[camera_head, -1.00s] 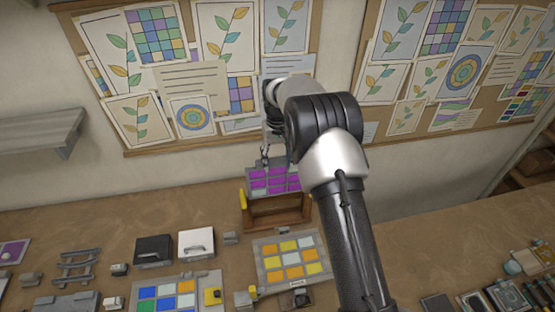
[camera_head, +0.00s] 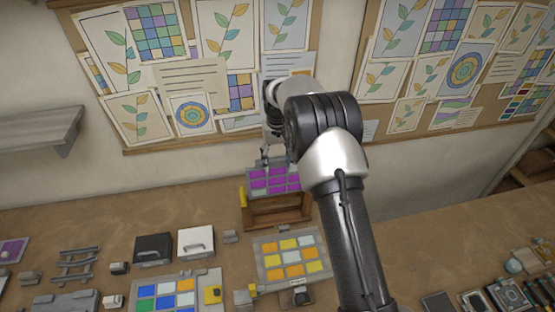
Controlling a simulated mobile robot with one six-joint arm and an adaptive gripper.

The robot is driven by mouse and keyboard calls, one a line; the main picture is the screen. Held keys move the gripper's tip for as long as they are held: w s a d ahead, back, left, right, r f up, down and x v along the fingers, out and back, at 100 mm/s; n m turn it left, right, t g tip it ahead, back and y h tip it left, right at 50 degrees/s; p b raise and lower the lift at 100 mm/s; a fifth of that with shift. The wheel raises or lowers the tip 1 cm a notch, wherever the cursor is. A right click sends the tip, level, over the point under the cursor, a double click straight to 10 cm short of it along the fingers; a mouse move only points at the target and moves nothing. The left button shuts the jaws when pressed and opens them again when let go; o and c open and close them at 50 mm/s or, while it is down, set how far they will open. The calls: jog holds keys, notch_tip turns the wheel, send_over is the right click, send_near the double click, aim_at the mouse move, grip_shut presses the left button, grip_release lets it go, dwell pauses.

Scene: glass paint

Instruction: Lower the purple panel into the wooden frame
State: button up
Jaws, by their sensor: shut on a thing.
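The purple panel (camera_head: 273,182), a grey-edged plate with purple panes, is upright above the wooden frame (camera_head: 278,217). The panel's lower edge is close to the frame's top; I cannot tell whether it has entered the frame. My gripper (camera_head: 265,157) is at the panel's upper left edge and is shut on it. The fingertips are small and partly hidden by my arm, which also covers the panel's right side.
A panel with yellow and orange panes (camera_head: 291,260) lies just in front of the frame. A black case (camera_head: 153,249) and a white case (camera_head: 196,242) stand to the left. A blue-paned panel (camera_head: 172,297) lies at front left.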

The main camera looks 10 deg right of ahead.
jog(key=shift+f+b, duration=0.35)
dwell(0.8)
notch_tip(320, 180, down, 16)
jog(key=b, duration=1)
jog(key=shift+r, duration=0.2)
jog(key=o, duration=1.2)
dwell(1.6)
notch_tip(320, 180, up, 7)
jog(key=p, duration=0.3)
dwell(0.9)
dwell(0.5)
